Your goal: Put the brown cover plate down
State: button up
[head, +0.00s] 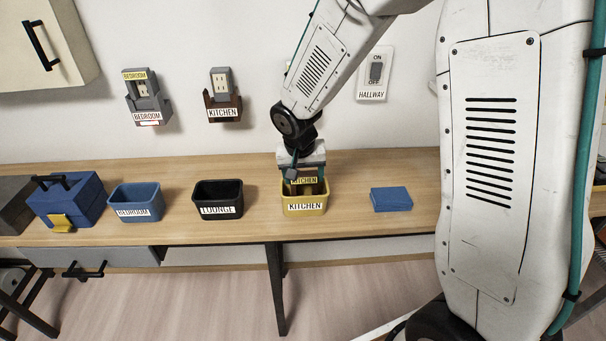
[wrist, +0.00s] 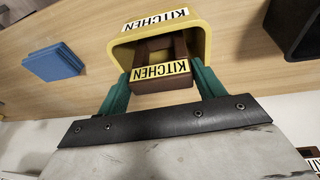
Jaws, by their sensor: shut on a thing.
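The yellow bin (wrist: 200,32), also labelled KITCHEN, lies right around and beyond the plate. In the head view, my gripper (head: 302,178) points down over the yellow bin (head: 304,207), with the plate (head: 308,189) at the bin's mouth, at least partly inside. I cannot tell whether the plate touches the bin's floor.
A black LOUNGE bin (head: 219,197) and a blue BEDROOM bin (head: 137,200) stand to the left on the wooden bench (head: 258,215). A blue block (head: 391,199) lies to the right. A blue toolbox (head: 68,199) stands far left. Labelled wall fittings (head: 223,108) are behind.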

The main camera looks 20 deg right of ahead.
jog(key=o, duration=1.1)
jog(key=v, duration=1.2)
jog(key=s+d+r+n, duration=0.1)
jog(key=s+r, duration=0.1)
jog(key=s, duration=0.7)
jog(key=s+d+r+n+y, duration=0.1)
jog(key=s+d+r, duration=0.1)
jog(key=s, duration=0.7)
jog(key=s+d+r+n+g, duration=0.1)
jog(key=s+d+r, duration=0.1)
jog(key=s, duration=0.7)
jog(key=shift+r+n+y, duration=0.4)
jog(key=shift+r, duration=0.25)
jog(key=shift+d, duration=0.1)
